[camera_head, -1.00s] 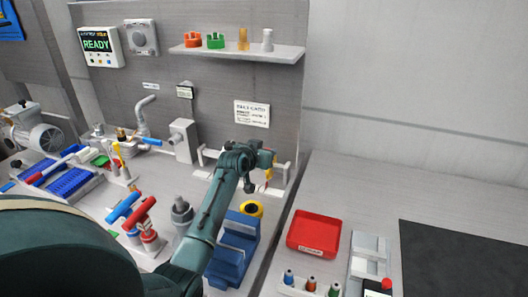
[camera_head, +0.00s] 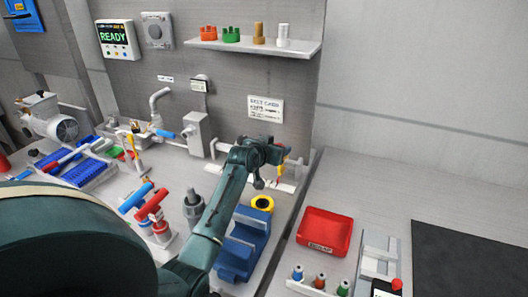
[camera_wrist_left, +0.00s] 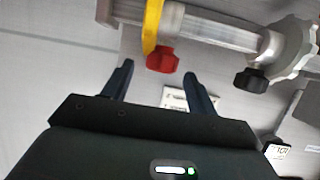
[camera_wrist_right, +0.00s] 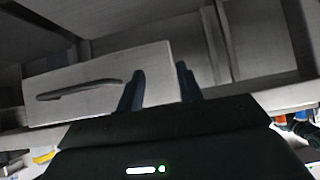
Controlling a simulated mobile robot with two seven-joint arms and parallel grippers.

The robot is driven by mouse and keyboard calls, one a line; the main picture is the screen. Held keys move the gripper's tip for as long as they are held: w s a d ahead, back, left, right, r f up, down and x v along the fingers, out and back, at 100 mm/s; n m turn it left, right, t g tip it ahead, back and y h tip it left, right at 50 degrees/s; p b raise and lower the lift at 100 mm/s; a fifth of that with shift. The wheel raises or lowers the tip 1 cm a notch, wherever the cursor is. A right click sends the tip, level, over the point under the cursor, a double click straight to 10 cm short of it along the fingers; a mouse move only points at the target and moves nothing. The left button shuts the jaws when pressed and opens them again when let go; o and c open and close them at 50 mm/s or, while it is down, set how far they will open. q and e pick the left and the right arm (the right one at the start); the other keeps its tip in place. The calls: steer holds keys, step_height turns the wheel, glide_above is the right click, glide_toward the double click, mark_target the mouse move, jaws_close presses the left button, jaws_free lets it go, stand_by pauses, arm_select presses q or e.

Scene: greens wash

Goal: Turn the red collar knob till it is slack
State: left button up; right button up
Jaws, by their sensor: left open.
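The red collar knob (camera_wrist_left: 162,61) shows in the left wrist view, under a yellow piece (camera_wrist_left: 152,26) on a grey horizontal rail (camera_wrist_left: 210,30). My left gripper (camera_wrist_left: 157,82) is open, with one finger to each side of the knob's line. The knob lies just beyond the fingertips, and no contact shows. In the head view my left gripper (camera_head: 277,154) is at the back of the bench and mostly hides the knob. My right gripper (camera_wrist_right: 160,70) is open and empty in its wrist view, in front of a light drawer front (camera_wrist_right: 100,85).
A black knob (camera_wrist_left: 250,80) and a grey handwheel (camera_wrist_left: 293,47) sit right of the red knob. A blue vise (camera_head: 243,245) with a yellow ring stands below my left arm. A red tray (camera_head: 325,232) is to the right. A wall shelf (camera_head: 255,47) is above.

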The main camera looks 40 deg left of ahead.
arm_select(q)
steer(key=v, duration=1.2)
steer(key=shift+b, duration=0.35)
steer(key=shift+w, duration=0.1)
